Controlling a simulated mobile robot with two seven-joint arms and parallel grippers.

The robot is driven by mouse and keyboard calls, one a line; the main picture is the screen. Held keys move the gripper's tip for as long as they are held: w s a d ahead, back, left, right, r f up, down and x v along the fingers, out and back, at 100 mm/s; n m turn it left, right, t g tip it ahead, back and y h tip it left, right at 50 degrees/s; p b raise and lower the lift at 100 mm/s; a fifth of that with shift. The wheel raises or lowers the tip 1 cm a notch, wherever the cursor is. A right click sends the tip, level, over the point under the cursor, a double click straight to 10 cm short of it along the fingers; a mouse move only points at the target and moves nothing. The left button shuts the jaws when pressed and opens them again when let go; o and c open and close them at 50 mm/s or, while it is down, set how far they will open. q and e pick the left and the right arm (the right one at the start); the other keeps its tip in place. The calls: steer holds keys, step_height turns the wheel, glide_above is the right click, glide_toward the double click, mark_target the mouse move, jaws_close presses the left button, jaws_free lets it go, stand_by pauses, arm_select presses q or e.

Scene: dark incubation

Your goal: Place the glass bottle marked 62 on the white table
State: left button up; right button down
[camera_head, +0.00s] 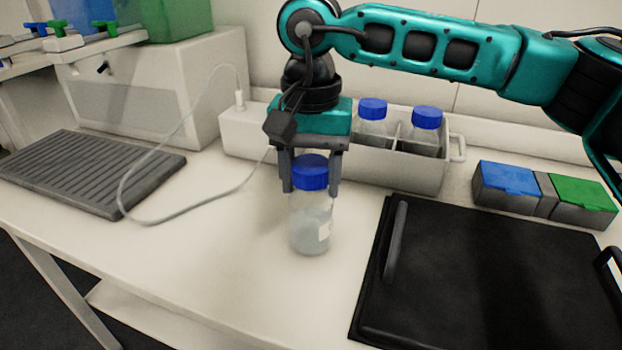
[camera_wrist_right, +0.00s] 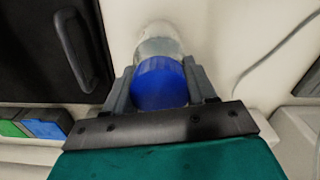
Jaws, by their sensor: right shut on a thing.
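A clear glass bottle (camera_head: 311,225) with a blue cap and a white label stands upright on, or just above, the white table (camera_head: 230,238). The number on its label cannot be read. My right gripper (camera_head: 311,184) comes down from above and is shut on the bottle at its blue cap. In the right wrist view the blue cap (camera_wrist_right: 160,82) sits between the two fingers (camera_wrist_right: 160,88), with the glass body beyond it. My left gripper is not in view.
A white rack (camera_head: 400,176) behind holds two more blue-capped bottles (camera_head: 424,130). A black tray (camera_head: 480,285) with handles lies at right. Blue and green boxes (camera_head: 545,194) stand behind it. A grey ribbed plate (camera_head: 85,170) and a loose cable (camera_head: 135,205) lie at left. The table's front left is clear.

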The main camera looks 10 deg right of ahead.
steer(key=shift+f, duration=0.15)
steer(key=shift+f, duration=0.15)
steer(key=shift+c, duration=1.8)
jaws_free()
steer(key=shift+r, duration=0.35)
step_height(320, 180, up, 11)
steer(key=shift+f+p, duration=0.2)
steer(key=shift+p, duration=0.9)
steer(key=shift+r, duration=0.6)
